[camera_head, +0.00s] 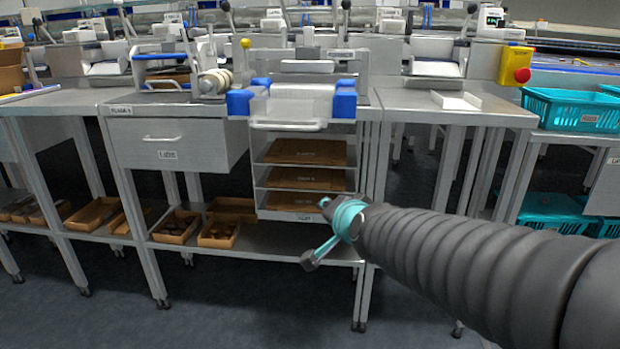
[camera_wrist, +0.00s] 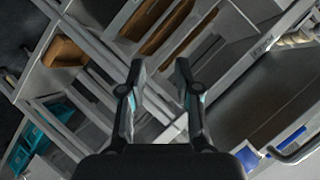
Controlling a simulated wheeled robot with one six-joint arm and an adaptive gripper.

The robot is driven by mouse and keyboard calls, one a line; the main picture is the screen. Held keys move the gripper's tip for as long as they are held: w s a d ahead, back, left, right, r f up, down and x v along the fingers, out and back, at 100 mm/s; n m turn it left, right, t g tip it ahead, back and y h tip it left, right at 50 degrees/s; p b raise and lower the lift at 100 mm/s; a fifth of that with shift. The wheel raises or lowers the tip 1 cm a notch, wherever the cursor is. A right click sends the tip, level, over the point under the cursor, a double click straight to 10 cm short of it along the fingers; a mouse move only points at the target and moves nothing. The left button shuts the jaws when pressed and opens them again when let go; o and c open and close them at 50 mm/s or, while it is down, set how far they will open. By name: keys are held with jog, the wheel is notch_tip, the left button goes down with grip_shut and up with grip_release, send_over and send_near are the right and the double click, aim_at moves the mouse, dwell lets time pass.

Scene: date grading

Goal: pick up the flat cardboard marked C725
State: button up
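Flat brown cardboards lie in a grey shelf rack under the middle bench in the head view: one on the top shelf (camera_head: 305,152), one on the middle shelf (camera_head: 306,178), one on the bottom shelf (camera_head: 292,199). Each has small print too small to read, so I cannot tell which is C725. My gripper (camera_head: 316,232) is in front of the rack's lower right, apart from the cardboards. In the wrist view my gripper (camera_wrist: 160,68) has its two fingers spread with nothing between them. Brown pieces show beyond the fingers there, tilted.
A drawer unit (camera_head: 177,145) stands left of the rack. Open brown boxes (camera_head: 219,233) sit on the low shelf. Teal crates (camera_head: 575,110) are at the right. The floor (camera_head: 235,310) in front is clear.

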jog(key=w+a+f+m+t+h+b, duration=0.1)
jog(key=w+a+f+m+t+h, duration=0.15)
jog(key=w+a+m, duration=0.55)
jog(key=m+t+h+b, duration=0.2)
jog(key=m+t+h, duration=0.1)
jog(key=m+h, duration=0.25)
send_near(301, 190)
notch_tip(301, 190, up, 3)
jog(key=w+d, duration=0.1)
jog(key=w, duration=0.1)
jog(key=shift+g+y, duration=0.25)
jog(key=shift+y, duration=0.05)
jog(key=shift+w+d+f, duration=0.1)
jog(key=shift+w+d, duration=0.15)
jog(key=shift+w, duration=0.55)
jog(key=shift+w+d+f, duration=0.15)
jog(key=shift+w+d, duration=0.1)
jog(key=shift+w, duration=0.5)
jog(key=shift+w+d+f, duration=0.1)
jog(key=shift+w+d, duration=0.2)
jog(key=shift+w, duration=0.5)
grip_shut()
